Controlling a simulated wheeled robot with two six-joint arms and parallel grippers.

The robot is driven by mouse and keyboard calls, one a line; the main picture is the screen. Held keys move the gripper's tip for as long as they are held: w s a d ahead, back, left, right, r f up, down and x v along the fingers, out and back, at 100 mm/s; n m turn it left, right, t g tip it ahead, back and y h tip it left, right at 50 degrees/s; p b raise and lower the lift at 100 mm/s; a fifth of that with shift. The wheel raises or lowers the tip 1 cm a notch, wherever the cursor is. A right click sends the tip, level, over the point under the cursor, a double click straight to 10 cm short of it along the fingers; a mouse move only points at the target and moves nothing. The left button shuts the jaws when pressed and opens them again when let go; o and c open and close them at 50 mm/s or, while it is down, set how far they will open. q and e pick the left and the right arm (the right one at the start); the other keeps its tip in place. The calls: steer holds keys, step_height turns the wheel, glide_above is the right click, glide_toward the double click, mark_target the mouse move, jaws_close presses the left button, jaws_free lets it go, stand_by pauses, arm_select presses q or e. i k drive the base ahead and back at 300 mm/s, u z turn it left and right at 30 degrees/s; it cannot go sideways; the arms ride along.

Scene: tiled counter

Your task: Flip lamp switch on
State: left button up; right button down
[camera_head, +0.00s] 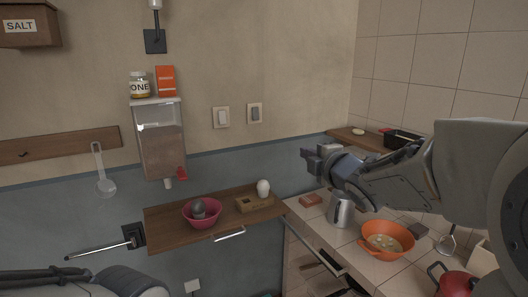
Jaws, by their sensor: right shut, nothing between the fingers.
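Two wall switches are side by side on the beige wall: one with a white rocker (221,117) on the left and one with a grey rocker (255,113) on the right. I cannot tell which is the lamp switch or whether either is on. My right gripper (312,161) comes in from the right, shut and empty. In the picture it is below and right of the grey switch, apart from it. My left arm shows at the bottom left, but its gripper is out of view. A black wall plate with a stem (155,40) runs up to the top edge; no lit lamp shows.
A wooden shelf (170,225) below the switches holds a pink bowl (202,221) and an egg in a holder. A wall dispenser (161,145) hangs left of the switches. The right counter holds a metal jug (340,211) and an orange bowl (397,233). The wall around the switches is clear.

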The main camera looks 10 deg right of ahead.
mark_target(222, 114)
steer(key=z, duration=0.2)
steer(key=i, duration=0.9)
steer(key=u, duration=0.6)
